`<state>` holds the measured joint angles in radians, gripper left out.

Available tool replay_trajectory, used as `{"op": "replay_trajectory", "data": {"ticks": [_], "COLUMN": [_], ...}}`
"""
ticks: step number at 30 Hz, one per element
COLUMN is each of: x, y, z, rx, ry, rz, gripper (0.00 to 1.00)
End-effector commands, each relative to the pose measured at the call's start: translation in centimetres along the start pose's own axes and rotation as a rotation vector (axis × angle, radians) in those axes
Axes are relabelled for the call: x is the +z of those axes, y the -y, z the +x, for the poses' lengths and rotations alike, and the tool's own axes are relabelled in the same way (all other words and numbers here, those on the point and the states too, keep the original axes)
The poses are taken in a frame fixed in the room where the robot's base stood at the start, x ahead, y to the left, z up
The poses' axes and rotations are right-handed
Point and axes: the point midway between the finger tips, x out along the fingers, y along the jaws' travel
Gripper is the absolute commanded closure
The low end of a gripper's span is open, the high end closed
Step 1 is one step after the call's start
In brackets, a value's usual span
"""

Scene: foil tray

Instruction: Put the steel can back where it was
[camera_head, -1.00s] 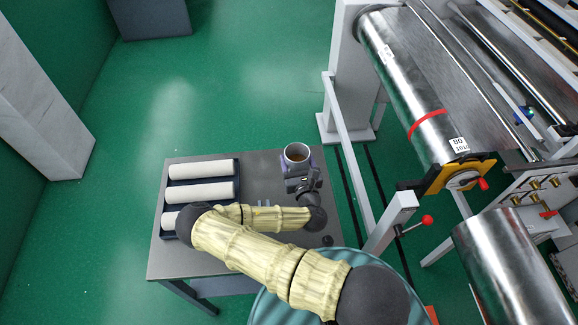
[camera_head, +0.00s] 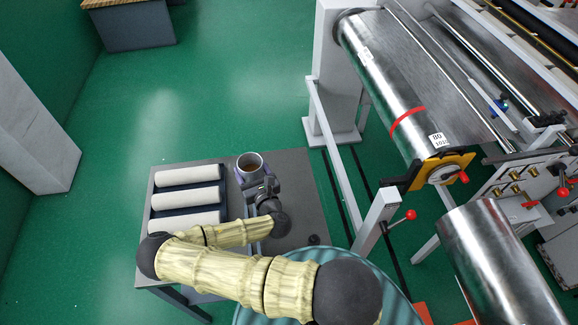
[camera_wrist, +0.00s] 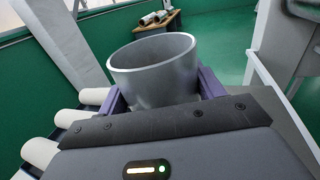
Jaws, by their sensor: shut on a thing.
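The steel can (camera_head: 250,164) is a grey, open-topped cylinder, upright over the back part of the grey table (camera_head: 296,200). My gripper (camera_head: 250,176) is shut on it, with a purple finger on each side. In the wrist view the can (camera_wrist: 155,72) fills the middle between the purple fingers (camera_wrist: 160,98), its rim tilted slightly in the picture. The inside near the rim looks empty; its bottom is hidden there. I cannot tell whether the can's base touches the table, because my gripper hides it.
A dark tray (camera_head: 224,205) with several white rolls (camera_head: 188,198) lies on the table's left side, close to my arm. A small dark round thing (camera_head: 314,239) is near the right edge. A large roller machine (camera_head: 400,100) with a rail stands to the right.

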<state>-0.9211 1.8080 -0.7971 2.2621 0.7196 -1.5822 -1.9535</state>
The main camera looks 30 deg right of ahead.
Motion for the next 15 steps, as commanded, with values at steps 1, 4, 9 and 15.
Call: {"op": "replay_trajectory", "data": {"ticks": [1,4,9,15], "x": [0.0,-0.4,-1.7,-3.0], "y": [0.0,0.2,1.1,3.2], "z": [0.1,0.3,1.7,4.1], "rx": [-0.001,-0.010,-0.048,-0.109], "ry": [0.002,0.004,0.006,0.008], "rz": [0.000,0.001,0.005,0.007], "gripper": [0.71,0.71,0.71,0.71]}}
